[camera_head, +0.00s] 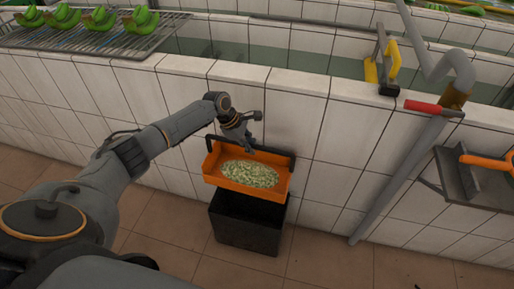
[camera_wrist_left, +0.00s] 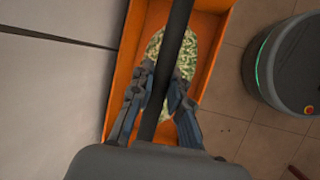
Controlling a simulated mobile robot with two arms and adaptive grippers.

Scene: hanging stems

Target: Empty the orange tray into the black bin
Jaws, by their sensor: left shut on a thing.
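The orange tray (camera_head: 214,180) is held above the black bin (camera_head: 246,232), close to the tiled wall. A pile of pale green bits (camera_head: 249,174) lies in the tray. The tray has a dark handle bar (camera_head: 280,152) along its wall side. My left gripper (camera_head: 248,146) is at this bar and shut on it. In the left wrist view the dark bar runs between the fingers (camera_wrist_left: 157,95), with the tray (camera_wrist_left: 210,55) and the pile (camera_wrist_left: 186,62) beneath. The bin stands on the floor, its opening partly hidden by the tray. My right gripper is not in view.
A white tiled basin wall (camera_head: 320,110) runs behind the tray. A rack with green banana bunches (camera_head: 100,22) is at upper left. A grey pipe (camera_head: 405,175) and a metal shelf with an orange-handled tool (camera_head: 487,162) are at right. Brown floor tiles (camera_head: 330,262) are clear around the bin.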

